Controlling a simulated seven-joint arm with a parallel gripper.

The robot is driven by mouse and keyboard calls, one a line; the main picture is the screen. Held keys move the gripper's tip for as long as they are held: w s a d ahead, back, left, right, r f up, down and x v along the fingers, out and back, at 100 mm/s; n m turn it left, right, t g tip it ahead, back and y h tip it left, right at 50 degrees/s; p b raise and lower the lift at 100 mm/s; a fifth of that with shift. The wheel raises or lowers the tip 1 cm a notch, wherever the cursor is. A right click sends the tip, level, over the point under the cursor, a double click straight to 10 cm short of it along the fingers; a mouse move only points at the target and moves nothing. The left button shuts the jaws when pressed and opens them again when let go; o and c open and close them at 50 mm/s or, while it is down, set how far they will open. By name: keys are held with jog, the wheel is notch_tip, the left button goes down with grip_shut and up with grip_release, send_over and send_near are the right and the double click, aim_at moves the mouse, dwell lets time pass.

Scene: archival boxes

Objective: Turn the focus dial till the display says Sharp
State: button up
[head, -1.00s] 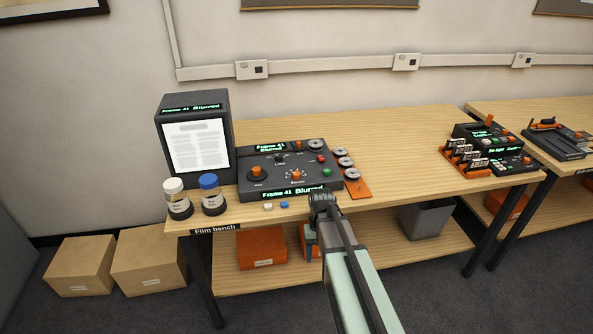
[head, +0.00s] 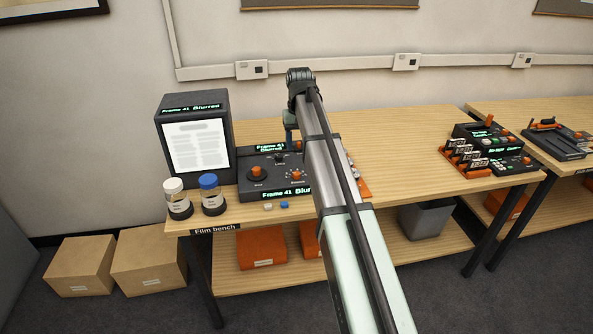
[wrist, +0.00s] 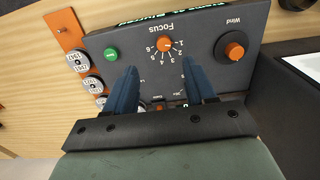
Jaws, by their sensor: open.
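The dark console (head: 243,190) sits on the film bench, and its display (head: 270,147) reads "Frame 41 Blurred". The focus dial (head: 296,174) is a small orange knob on it. In the wrist view the focus dial (wrist: 164,45) appears upside down with a numbered scale around it. My gripper (head: 289,142) is above the back of the console, partly hidden by my arm. In the wrist view my gripper (wrist: 160,70) has its two blue fingers wide apart with nothing between them. The dial lies beyond the fingertips, between their lines, apparently untouched.
The larger Wind knob (wrist: 233,50) and a green button (wrist: 111,54) flank the dial. A viewer screen (head: 194,145) also reads Blurred. Two jars, white-lidded (head: 174,197) and blue-lidded (head: 210,195), stand left of the console.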

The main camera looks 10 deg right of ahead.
aim_at(296, 173)
jog(key=f, duration=0.8)
jog(key=w+f, duration=0.1)
jog(key=f, duration=0.3)
jog(key=shift+w+a+f, duration=0.1)
jog(key=shift+a, duration=0.15)
jog(key=shift+c, duration=0.3)
grip_shut()
jog(key=shift+m, duration=2.7)
